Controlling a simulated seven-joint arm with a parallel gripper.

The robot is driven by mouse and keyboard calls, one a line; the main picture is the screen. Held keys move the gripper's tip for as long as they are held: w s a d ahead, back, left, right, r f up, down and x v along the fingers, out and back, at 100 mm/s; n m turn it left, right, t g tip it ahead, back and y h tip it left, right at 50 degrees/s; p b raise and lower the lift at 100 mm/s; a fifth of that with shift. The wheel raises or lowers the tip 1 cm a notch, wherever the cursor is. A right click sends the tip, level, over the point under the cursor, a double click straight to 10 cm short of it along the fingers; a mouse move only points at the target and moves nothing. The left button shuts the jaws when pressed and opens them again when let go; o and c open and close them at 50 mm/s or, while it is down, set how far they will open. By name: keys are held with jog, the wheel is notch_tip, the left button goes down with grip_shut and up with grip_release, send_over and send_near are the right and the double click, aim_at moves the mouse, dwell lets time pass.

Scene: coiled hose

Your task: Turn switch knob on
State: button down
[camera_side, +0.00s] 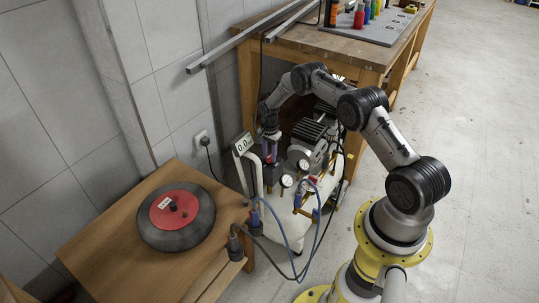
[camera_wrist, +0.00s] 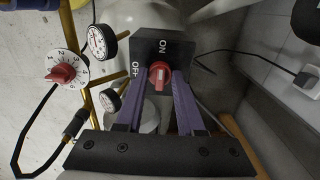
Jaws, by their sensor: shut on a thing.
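The switch is a dark box (camera_wrist: 178,48) in the upper middle of the wrist view, with white "ON" and "OFF" labels. Its red knob (camera_wrist: 159,76) sits on the face beside the labels. The two purple-grey fingers of my gripper (camera_wrist: 160,84) stand on either side of the knob and are shut on it. The fingers hide part of the knob's sides, and its exact angle is hard to read.
A white dial with a red knob (camera_wrist: 63,73) and round gauges (camera_wrist: 101,41) are left of the switch. A display reading 0.0 (camera_side: 243,144) stands beside my gripper. A wooden table (camera_side: 143,253) holds a black-and-red disc (camera_side: 150,234). A workbench (camera_side: 345,42) is behind.

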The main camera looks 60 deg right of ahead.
aim_at(269, 156)
jog(key=c, duration=0.5)
grip_release()
jog(key=shift+r, duration=0.15)
notch_tip(269, 156, up, 14)
jog(key=shift+f, duration=0.25)
jog(key=shift+a, duration=0.1)
